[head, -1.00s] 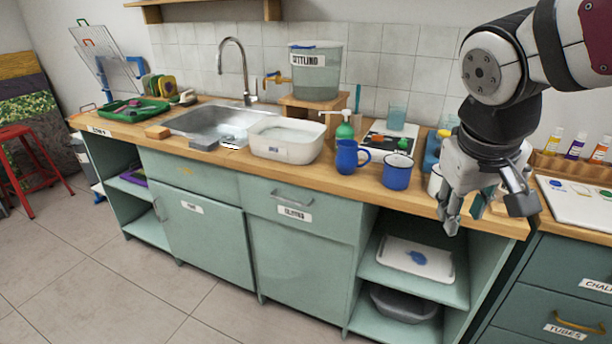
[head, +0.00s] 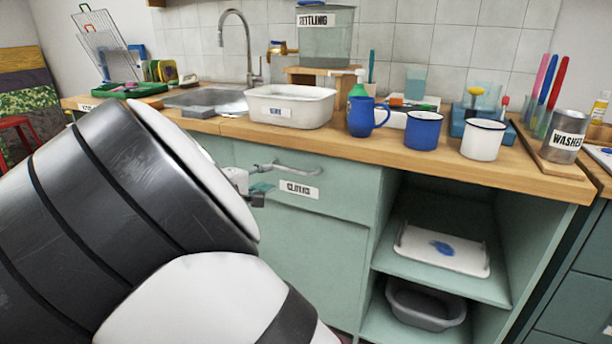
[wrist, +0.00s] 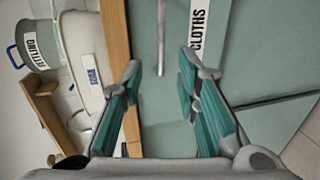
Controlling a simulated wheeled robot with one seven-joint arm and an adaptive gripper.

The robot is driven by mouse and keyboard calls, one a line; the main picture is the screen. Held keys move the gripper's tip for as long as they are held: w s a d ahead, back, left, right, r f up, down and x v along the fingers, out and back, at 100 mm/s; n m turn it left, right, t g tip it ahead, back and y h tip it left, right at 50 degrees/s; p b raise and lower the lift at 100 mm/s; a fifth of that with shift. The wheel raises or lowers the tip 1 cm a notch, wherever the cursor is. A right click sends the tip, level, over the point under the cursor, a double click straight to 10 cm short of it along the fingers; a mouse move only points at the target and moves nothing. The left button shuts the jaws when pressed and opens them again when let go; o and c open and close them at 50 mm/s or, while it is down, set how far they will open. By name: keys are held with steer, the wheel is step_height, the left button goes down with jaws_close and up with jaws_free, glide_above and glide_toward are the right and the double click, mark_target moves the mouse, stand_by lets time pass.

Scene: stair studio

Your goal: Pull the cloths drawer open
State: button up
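The cloths drawer (head: 340,190) is a pale green front under the wooden counter, with a white label and a grey bar handle (head: 290,169). It looks shut, flush with the cabinet. My gripper (head: 262,182) is at the drawer's left part, mostly hidden behind my arm in the head view. In the wrist view my gripper (wrist: 160,85) is open, its teal-padded fingers spread apart. The handle (wrist: 161,38) shows as a thin bar ahead, between the line of the fingers, beyond the tips and apart from them. The CLOTHS label (wrist: 198,35) lies beside it.
The wooden counter (head: 480,165) overhangs just above the drawer. On it stand a white basin (head: 290,106), a blue jug (head: 362,117), and blue and white mugs (head: 423,131). Open shelves (head: 430,270) with a tray and a grey tub are to the right.

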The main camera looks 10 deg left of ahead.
mark_target(285, 169)
steer(key=b+x, duration=0.1)
steer(key=x, duration=0.3)
steer(key=a+b+x, duration=0.1)
steer(key=x, duration=0.4)
steer(key=b+x, duration=0.1)
steer(key=x, duration=0.3)
steer(key=shift+w+a+f, duration=0.15)
steer(key=shift+w+f, duration=0.05)
steer(key=shift+w, duration=0.2)
jaws_close()
